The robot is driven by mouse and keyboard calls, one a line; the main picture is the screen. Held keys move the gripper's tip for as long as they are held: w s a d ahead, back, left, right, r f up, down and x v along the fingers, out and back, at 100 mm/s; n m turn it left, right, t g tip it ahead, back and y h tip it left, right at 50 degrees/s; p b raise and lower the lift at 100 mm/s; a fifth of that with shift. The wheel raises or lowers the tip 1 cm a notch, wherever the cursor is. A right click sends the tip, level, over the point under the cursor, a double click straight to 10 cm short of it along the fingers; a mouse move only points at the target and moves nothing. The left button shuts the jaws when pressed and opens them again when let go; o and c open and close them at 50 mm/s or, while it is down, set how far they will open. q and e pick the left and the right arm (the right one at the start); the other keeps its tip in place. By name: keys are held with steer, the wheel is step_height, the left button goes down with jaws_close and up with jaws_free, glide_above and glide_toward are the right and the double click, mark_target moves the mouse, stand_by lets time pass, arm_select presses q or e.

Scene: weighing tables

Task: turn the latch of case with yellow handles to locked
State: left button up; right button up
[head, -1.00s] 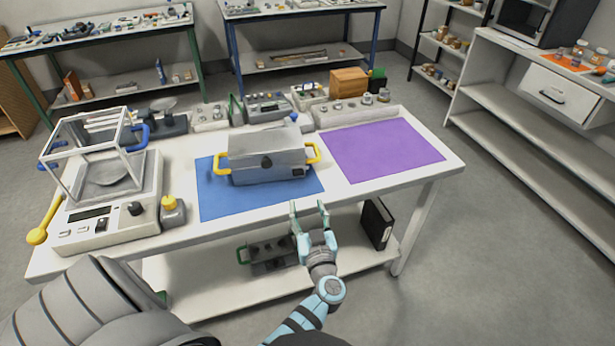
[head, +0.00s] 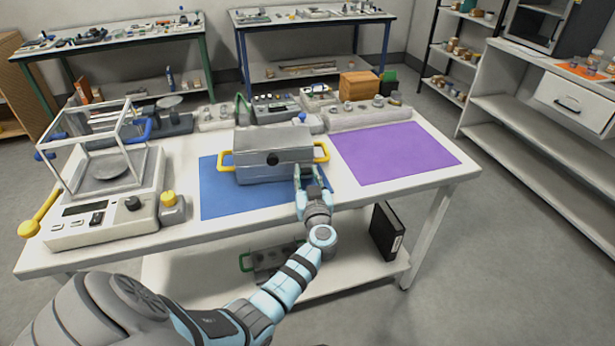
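The grey case (head: 255,145) with yellow handles (head: 226,160) stands closed on the blue mat (head: 222,205). A round dark knob (head: 272,159), which looks like the latch, sits at the middle of its front; I cannot tell its locked or unlocked setting. My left gripper (head: 309,172) is at the front right corner of the case, just below the right yellow handle (head: 321,152). Its fingers are apart, with nothing clearly held. It hides the small dark part on the case's front right; contact with the case is unclear. My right gripper is not in view.
A balance with a glass-frame shield (head: 105,222) and a yellow-capped bottle (head: 172,210) stand left of the mat. The purple mat (head: 395,152) on the right is bare. Several devices line the table's back edge. A black binder (head: 385,232) stands on the lower shelf.

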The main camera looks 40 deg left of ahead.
arm_select(q)
steer(key=shift+d, duration=0.1)
jaws_close()
steer(key=shift+r+n+p, duration=0.1)
steer(key=shift+n+p, duration=0.3)
steer(key=shift+n, duration=0.2)
steer(key=shift+n+p, duration=0.6)
steer(key=shift+n, duration=0.5)
steer(key=n, duration=0.2)
steer(key=n+p, duration=0.1)
steer(key=n, duration=0.1)
steer(key=shift+s+a+n, duration=0.1)
steer(key=shift+a+n, duration=0.1)
steer(key=shift+n, duration=0.1)
steer(key=n, duration=0.4)
steer(key=shift+f, duration=0.2)
steer(key=n, duration=0.6)
steer(key=shift+s+a+f, duration=0.1)
steer(key=shift+f, duration=0.05)
